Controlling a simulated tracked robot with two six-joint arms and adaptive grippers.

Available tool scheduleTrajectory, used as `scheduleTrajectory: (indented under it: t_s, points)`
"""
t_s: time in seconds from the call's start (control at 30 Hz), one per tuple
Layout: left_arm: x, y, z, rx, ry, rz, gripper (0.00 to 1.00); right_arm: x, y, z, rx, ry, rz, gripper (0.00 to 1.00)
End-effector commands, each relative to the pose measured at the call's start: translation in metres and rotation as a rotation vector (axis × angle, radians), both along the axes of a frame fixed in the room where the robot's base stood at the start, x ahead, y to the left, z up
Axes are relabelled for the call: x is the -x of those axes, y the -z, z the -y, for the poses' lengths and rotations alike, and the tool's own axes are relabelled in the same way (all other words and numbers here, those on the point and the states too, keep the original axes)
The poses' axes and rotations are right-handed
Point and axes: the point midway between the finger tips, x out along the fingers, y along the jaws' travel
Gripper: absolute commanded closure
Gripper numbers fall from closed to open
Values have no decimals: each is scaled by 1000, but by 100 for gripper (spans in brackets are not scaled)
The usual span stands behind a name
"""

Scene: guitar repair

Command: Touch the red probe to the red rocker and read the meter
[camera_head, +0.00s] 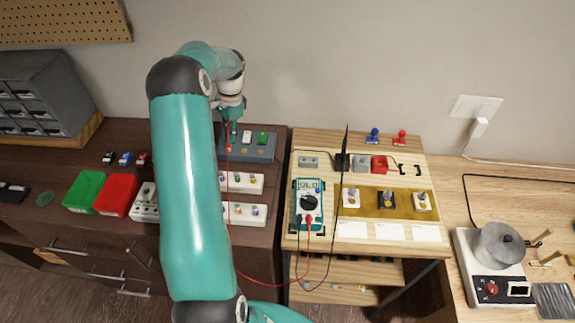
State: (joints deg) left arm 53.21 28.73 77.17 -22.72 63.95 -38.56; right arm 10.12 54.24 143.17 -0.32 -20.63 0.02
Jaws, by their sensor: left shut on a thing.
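My left gripper (231,112) points down over the grey switch panel (258,155) at the back. It is shut on the red probe, which is mostly hidden; its thin red lead (236,262) hangs down and runs to the meter. The teal multimeter (309,187) lies on the right bench; its display shows digits too small to read surely. A red block (379,164), possibly the red rocker, sits on the wooden board beside grey and black blocks. The black probe (346,145) stands upright by the black block (342,161). My right gripper is out of view.
The switch panel carries white (247,137) and green (262,138) rockers. Green (84,191) and red (116,195) bins stand left of my arm. Knob strips (245,214) lie right of it. A pot (499,245) stands on a hotplate at far right.

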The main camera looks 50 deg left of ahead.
Motion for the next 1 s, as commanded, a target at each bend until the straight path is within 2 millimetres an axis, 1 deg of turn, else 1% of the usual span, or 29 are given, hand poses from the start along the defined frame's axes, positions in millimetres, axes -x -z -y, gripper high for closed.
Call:
scheduleTrajectory:
  t_s: [0.8,1.0]
  points:
    - [0,1,0,1,0,-1,100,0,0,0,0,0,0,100]
    - [0,-8,0,1,0,0,100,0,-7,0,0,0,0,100]
